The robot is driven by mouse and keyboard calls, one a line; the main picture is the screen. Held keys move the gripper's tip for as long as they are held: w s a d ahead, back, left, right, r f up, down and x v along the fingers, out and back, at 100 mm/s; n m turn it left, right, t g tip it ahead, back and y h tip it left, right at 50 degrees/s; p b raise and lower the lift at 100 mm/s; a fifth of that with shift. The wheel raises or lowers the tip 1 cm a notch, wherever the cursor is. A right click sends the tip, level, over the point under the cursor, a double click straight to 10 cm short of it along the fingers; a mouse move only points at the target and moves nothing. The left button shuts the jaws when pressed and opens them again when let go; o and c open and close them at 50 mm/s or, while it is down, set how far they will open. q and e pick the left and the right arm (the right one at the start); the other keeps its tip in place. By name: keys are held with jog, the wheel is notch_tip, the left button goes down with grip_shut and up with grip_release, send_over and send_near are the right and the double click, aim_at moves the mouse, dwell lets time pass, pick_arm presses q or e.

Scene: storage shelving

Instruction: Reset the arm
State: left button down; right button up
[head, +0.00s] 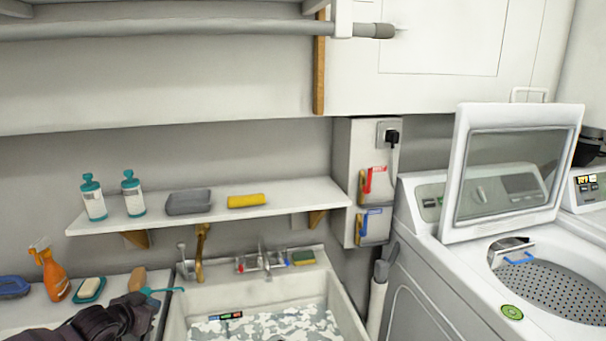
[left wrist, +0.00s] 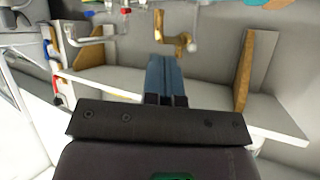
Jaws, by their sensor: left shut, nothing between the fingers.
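In the left wrist view my left gripper (left wrist: 165,72) is shut, its blue fingers together with nothing between them. The wrist picture looks upside down. The fingers overlap the white wall shelf (left wrist: 95,82) in that view, and I cannot tell the distance to it. The brass tap (left wrist: 175,42) shows beyond the fingertips. My right gripper does not show in either view.
The shelf (head: 285,202) holds two pump bottles (head: 94,198), a grey sponge (head: 188,202) and a yellow one (head: 246,201). Below is a sink (head: 180,310) with foamy water. An orange spray bottle (head: 54,275) stands left. An open washer lid (head: 460,190) rises at right.

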pick_arm(q)
jog(key=s+d+f+m+t+h, duration=0.1)
jog(key=s+d+f, duration=0.2)
jog(key=s+d, duration=0.3)
jog(key=s+d+f+m+t, duration=0.1)
jog(key=s+d+f+m, duration=0.15)
jog(key=s+d, duration=0.4)
jog(key=s+f+n+g+y, duration=0.1)
jog(key=s+f+n, duration=0.2)
jog(key=s, duration=0.6)
jog(key=s+f+n+g+y, duration=0.1)
jog(key=s+f, duration=0.4)
jog(key=s, duration=0.5)
jog(key=shift+s+d+n+y, duration=0.2)
jog(key=shift+n+y, duration=0.4)
jog(key=shift+n, duration=0.35)
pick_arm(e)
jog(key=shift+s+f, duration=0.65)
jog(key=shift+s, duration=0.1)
pick_arm(q)
jog(key=shift+f, duration=0.1)
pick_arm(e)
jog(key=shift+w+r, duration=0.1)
